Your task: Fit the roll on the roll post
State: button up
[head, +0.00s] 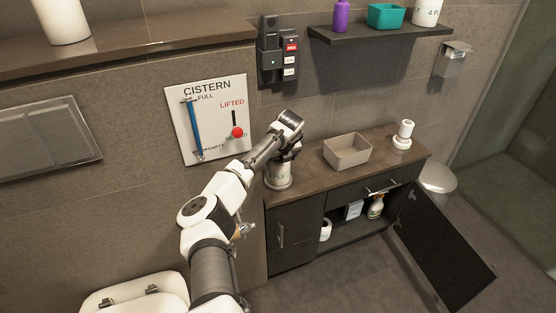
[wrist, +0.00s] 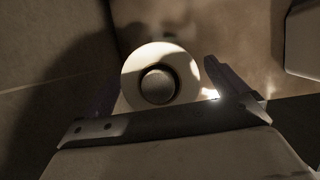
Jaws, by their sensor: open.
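A white roll (head: 278,178) with "PLY" lettering stands upright at the left end of the brown counter. My gripper (head: 291,150) is open right above it and partly hides its top. In the wrist view the roll (wrist: 131,77) shows end-on as a white ring with a dark round core, between the open fingers of the gripper (wrist: 162,105). I cannot tell whether the fingers touch it. A white stepped piece (head: 402,137) stands at the counter's right end. It may be the roll post, but it is too small to be sure.
A beige open bin (head: 347,151) stands mid-counter, right of my gripper. Below, a cabinet door (head: 445,245) hangs open; a white roll (head: 326,230) and a spray bottle (head: 376,206) are inside. A shelf (head: 380,33) with several items is above. A cistern panel (head: 208,120) is left.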

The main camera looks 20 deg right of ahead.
jog(key=b+v, duration=0.1)
jog(key=v, duration=1.2)
jog(key=shift+s+r, duration=0.15)
jog(key=shift+r, duration=0.15)
jog(key=shift+f, duration=0.1)
